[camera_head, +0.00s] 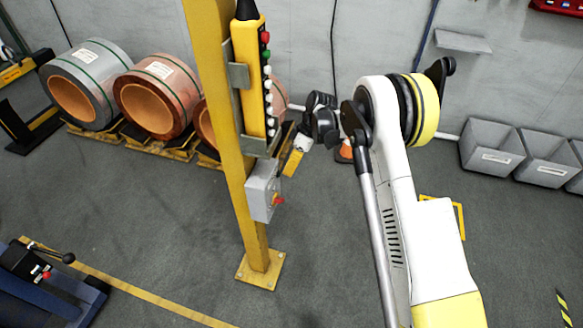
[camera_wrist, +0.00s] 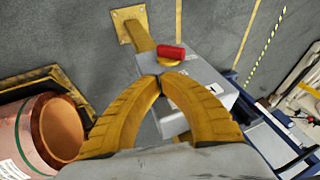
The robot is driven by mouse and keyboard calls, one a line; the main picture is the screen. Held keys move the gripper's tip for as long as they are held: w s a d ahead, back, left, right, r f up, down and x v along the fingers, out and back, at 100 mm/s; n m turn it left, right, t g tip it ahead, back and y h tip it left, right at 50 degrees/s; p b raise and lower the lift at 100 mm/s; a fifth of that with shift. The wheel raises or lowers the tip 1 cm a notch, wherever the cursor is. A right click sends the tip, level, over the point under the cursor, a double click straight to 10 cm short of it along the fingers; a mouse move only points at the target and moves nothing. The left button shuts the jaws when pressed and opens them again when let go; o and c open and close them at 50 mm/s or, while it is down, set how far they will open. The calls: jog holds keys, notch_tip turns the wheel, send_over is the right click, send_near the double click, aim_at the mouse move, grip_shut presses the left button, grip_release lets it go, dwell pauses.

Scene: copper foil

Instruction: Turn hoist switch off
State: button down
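The hoist switch is a grey box (camera_head: 262,190) on the yellow post (camera_head: 233,150), below the push-button pendant (camera_head: 253,75). Its rotary knob (camera_head: 279,200) has a red handle on a yellow base. In the wrist view the red handle (camera_wrist: 172,51) lies crosswise just beyond my fingertips, and part of the grey box (camera_wrist: 195,85) shows behind and beside my fingers. My gripper (camera_head: 292,163) is above and to the right of the box in the head view. In the wrist view its two yellow fingers (camera_wrist: 161,80) meet at the tips, with nothing visible held. Contact with the knob is not visible.
Copper coils (camera_head: 158,95) and a silver coil (camera_head: 90,82) stand on yellow supports behind the post. Grey bins (camera_head: 490,148) line the wall at right. A dark blue machine (camera_head: 50,285) is at lower left. The floor around the post base (camera_head: 260,270) is clear.

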aim_at(278, 198)
jog(key=b+x, duration=0.1)
jog(key=x, duration=0.1)
jog(key=s+b+x, duration=0.1)
jog(key=x, duration=0.2)
jog(key=b+x, duration=0.1)
jog(key=x, duration=0.1)
jog(key=shift+s+f, duration=0.1)
jog(key=shift+s, duration=0.25)
jog(key=shift+s+f, duration=0.25)
jog(key=shift+s, duration=0.1)
jog(key=shift+a, duration=0.1)
